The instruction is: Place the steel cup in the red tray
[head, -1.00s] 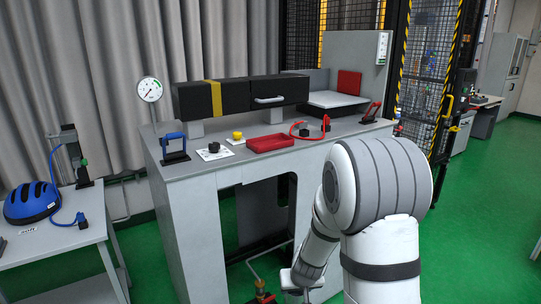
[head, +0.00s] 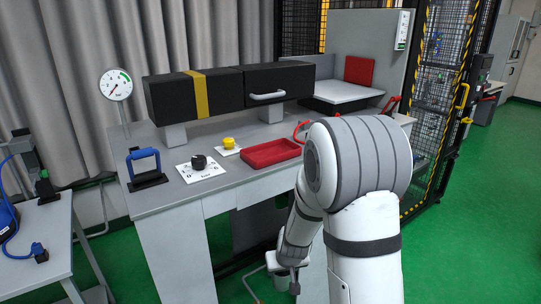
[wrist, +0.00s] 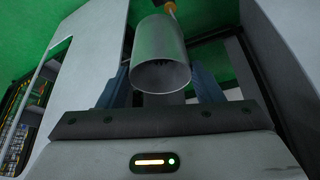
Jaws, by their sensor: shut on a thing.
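The steel cup (wrist: 158,42) is a grey metal cylinder in the wrist view, with its open end facing the camera. My gripper (wrist: 163,82) is shut on it, with one finger on each side. The red tray (head: 270,153) is a shallow rectangular tray on the grey bench top in the head view, and its inside looks empty. My arm hangs in front of the bench, with its lower end below the bench top and to the right of centre.
On the bench (head: 215,184), a black knob on a white plate (head: 200,168), a yellow button (head: 228,143) and a blue-handled clamp (head: 146,166) stand left of the tray. A black beam (head: 220,90) is behind it. A side table (head: 40,240) is at the left.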

